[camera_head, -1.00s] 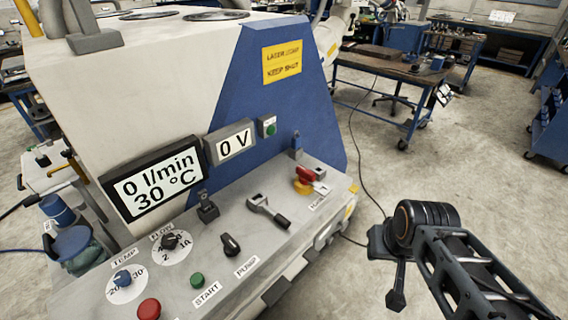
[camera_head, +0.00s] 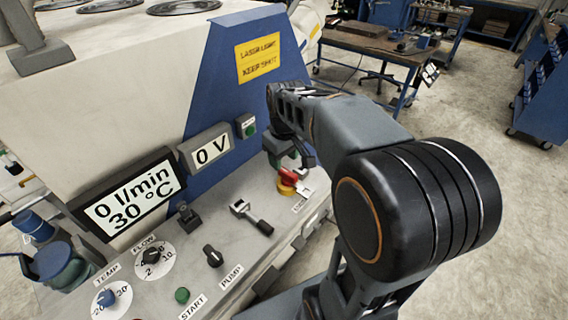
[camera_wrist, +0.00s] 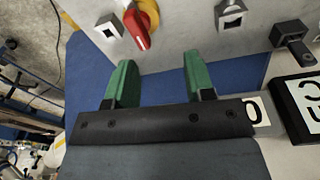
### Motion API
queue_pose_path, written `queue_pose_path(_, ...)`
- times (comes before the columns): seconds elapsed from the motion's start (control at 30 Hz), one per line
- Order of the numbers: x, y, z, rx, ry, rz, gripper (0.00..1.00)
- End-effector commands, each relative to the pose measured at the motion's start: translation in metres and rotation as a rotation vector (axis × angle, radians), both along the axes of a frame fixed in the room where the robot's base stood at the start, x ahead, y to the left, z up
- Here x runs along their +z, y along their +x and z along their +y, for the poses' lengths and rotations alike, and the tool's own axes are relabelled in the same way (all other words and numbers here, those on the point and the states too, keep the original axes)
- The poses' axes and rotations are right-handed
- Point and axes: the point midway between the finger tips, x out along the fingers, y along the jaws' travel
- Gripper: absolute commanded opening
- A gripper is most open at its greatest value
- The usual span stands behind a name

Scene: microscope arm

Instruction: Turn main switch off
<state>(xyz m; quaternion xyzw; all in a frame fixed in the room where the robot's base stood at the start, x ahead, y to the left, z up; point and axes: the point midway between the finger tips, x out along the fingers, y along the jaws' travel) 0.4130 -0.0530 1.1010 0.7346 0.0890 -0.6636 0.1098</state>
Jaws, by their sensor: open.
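The main switch (camera_head: 288,180) is a red handle on a yellow base, at the right end of the machine's grey panel. In the wrist view its red handle (camera_wrist: 137,30) shows at the top, beyond the left finger. My gripper (camera_wrist: 156,80) is open and empty, with two green fingers spread apart. In the head view my gripper (camera_head: 290,158) is just above and behind the main switch, partly hidden by my arm. I see no contact between the fingers and the handle.
Beside the switch stands a grey latch-like fitting (camera_head: 250,216) with a dark handle. The panel also carries a pump knob (camera_head: 213,256), a flow knob (camera_head: 151,256) and a green start button (camera_head: 182,295). A voltage display (camera_head: 207,150) reads 0 V.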

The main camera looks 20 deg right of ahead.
Motion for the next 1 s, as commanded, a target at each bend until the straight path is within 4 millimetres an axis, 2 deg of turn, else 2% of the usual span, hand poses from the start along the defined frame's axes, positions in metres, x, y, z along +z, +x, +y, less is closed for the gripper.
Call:
queue_pose_path(0.03, 0.009, 0.014, -0.008, 0.028, 0.0, 0.027, 0.49)
queue_pose_path(0.13, 0.012, 0.032, -0.021, 0.087, 0.002, 0.065, 0.49)
queue_pose_path(0.37, 0.004, 0.051, -0.036, 0.147, 0.008, 0.107, 0.49)
queue_pose_path(0.47, -0.009, 0.051, -0.038, 0.15, 0.008, 0.11, 0.49)
queue_pose_path(0.8, -0.074, 0.05, -0.039, 0.146, 0.009, 0.11, 0.49)
queue_pose_path(1.0, -0.104, 0.051, -0.039, 0.145, 0.008, 0.109, 0.49)
